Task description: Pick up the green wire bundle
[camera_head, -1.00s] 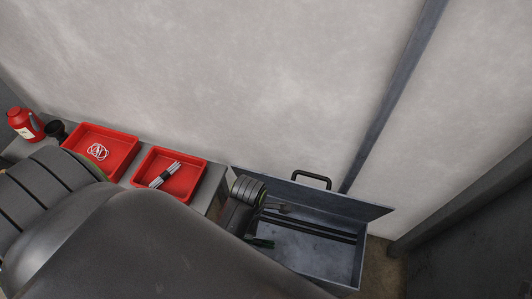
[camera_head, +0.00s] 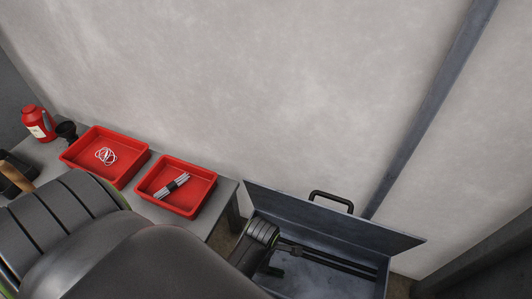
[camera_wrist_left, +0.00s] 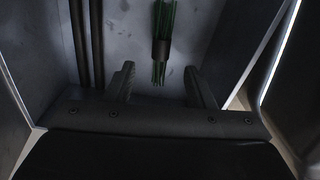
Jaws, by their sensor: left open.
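The green wire bundle (camera_wrist_left: 162,45), dark green strands with a black band around them, lies on the floor of the open grey metal box (camera_head: 340,235). My left gripper (camera_wrist_left: 161,82) is open, with one finger on each side of the bundle's lower end in the left wrist view. Whether the fingers are level with the bundle or above it, I cannot tell. In the head view my left gripper (camera_head: 282,258) reaches down inside the box, and the arm hides the bundle there. My right gripper is not in view.
Two dark rods (camera_wrist_left: 88,45) lie along the box floor beside the gripper. The box lid stands open with a black handle (camera_head: 331,200). On the grey table are a red tray with white cable (camera_head: 132,158), another red tray with grey wires (camera_head: 205,187), and a red flask (camera_head: 38,122).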

